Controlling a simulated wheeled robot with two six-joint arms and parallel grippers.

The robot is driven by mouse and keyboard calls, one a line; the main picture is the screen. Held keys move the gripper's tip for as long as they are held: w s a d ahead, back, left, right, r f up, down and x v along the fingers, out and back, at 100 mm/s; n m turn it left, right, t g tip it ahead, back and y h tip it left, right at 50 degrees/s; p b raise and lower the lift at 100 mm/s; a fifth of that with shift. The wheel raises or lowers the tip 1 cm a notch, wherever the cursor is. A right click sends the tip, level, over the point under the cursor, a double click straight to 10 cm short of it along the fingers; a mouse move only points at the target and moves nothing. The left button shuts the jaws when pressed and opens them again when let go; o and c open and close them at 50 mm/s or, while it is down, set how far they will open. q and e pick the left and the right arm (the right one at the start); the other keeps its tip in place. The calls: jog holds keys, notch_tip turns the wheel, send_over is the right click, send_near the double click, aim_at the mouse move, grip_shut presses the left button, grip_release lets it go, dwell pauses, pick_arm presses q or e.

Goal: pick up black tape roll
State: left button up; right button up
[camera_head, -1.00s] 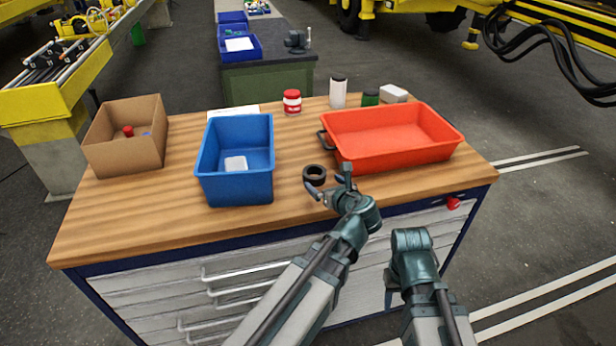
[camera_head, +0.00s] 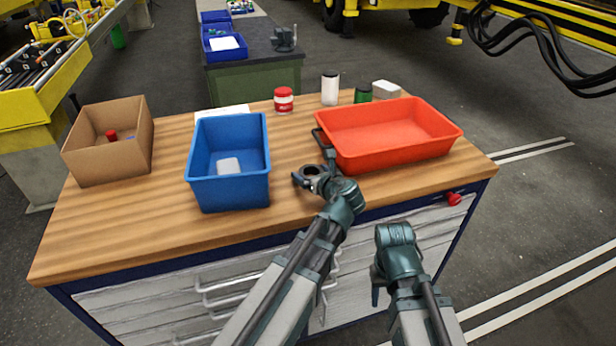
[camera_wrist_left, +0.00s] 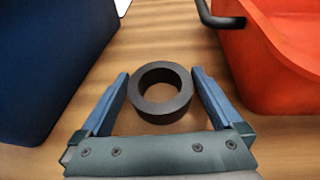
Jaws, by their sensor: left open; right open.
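The black tape roll (camera_wrist_left: 160,111) lies flat on the wooden bench top. In the left wrist view it sits between the two open fingers of my left gripper (camera_wrist_left: 160,92), with a small gap on each side. In the head view the tape roll (camera_head: 312,170) is partly hidden by my left gripper (camera_head: 314,168), whose fingers reach to both sides of it. My right gripper (camera_head: 378,288) hangs in front of the bench drawers, away from the roll, and holds nothing visible.
A blue bin (camera_head: 229,190) with a white item inside stands left of the roll. A red-orange tray (camera_head: 385,157) with a dark handle stands to the right. A cardboard box (camera_head: 105,160) is at far left. A red-white can (camera_head: 284,100) and other containers stand at the back.

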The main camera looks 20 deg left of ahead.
pick_arm(q)
jog(key=shift+s+r, duration=0.1)
jog(key=shift+c, duration=0.4)
jog(key=c, duration=1.1)
jog(key=shift+c, duration=0.2)
